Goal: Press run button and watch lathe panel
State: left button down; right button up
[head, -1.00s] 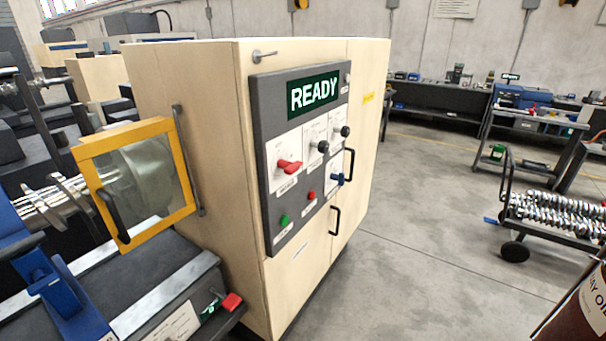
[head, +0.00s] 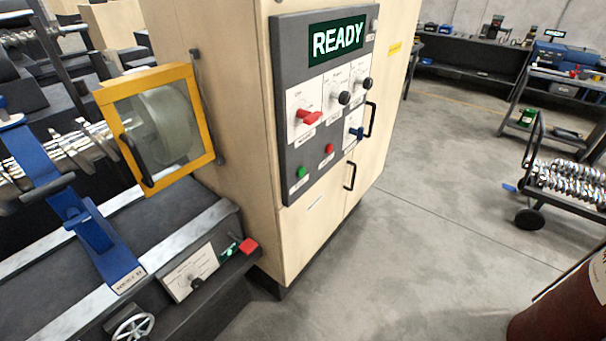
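The lathe panel (head: 290,165) is a dark grey plate on the front of a cream cabinet. Its green display (head: 337,40) reads READY. Below it are a red lever knob (head: 309,117), two black knobs and a blue handle (head: 355,133). Low on the panel are a green button (head: 302,172) and a red button (head: 329,148). Their labels are too small to read, so I cannot tell which is the run button by its text. Neither of my grippers shows in the head view.
A yellow-framed guard (head: 160,130) covers the lathe chuck at left. The lathe bed (head: 120,220) has a small control box (head: 190,272) and handwheel. A dark red barrel (head: 560,305) stands at lower right. A loaded cart (head: 570,185) is at right. Floor between is clear.

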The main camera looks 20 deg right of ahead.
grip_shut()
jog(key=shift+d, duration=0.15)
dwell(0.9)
